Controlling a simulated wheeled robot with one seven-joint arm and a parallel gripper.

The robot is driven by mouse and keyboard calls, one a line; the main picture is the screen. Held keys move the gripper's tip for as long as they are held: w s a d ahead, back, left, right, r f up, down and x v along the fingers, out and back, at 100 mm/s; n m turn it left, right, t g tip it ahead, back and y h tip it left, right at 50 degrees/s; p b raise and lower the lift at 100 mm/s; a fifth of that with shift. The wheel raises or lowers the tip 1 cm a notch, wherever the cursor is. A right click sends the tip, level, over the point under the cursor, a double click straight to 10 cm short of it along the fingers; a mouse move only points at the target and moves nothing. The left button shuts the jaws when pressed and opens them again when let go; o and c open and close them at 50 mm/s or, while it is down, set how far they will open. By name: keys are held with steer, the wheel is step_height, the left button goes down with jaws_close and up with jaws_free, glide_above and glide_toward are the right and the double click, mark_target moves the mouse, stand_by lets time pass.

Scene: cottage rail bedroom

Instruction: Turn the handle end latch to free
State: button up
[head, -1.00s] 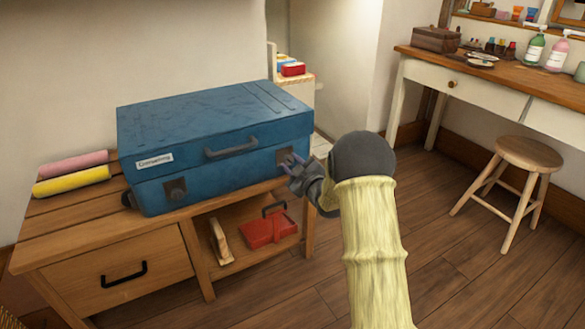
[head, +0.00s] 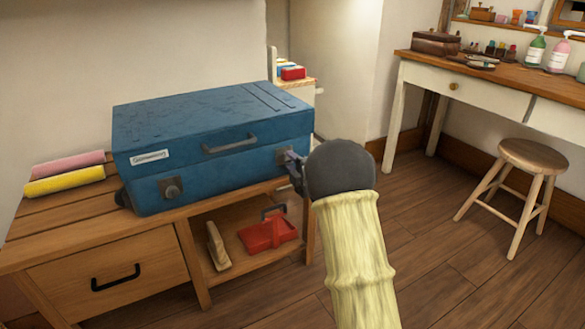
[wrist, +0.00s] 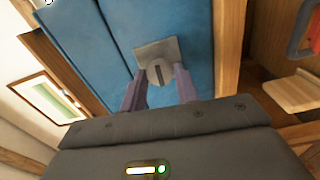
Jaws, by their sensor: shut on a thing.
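A blue case (head: 215,115) lies closed on the wooden bench, with a grey handle (head: 230,145) on its front. A latch (head: 172,187) shows on the left of its front. A second latch (head: 281,156) sits on the right of the front, partly hidden by my gripper (head: 292,165) in the head view. In the wrist view this latch has a square metal plate and a round slotted knob (wrist: 159,73). My gripper (wrist: 159,80) has its two purplish fingers on either side of the knob and is shut on it.
The wooden bench (head: 70,225) has a drawer and an open shelf with a red box (head: 268,236) and a wooden item (head: 217,247). Pink (head: 68,165) and yellow (head: 64,180) rolls lie left of the case. A stool (head: 530,156) and desk stand right; floor between is clear.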

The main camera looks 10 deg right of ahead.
steer(key=shift+f+n, duration=0.1)
steer(key=shift+n, duration=0.4)
steer(key=o, duration=1)
steer(key=shift+c, duration=0.2)
steer(key=p+v, duration=0.5)
steer(key=v, duration=1.2)
steer(key=shift+s, duration=0.2)
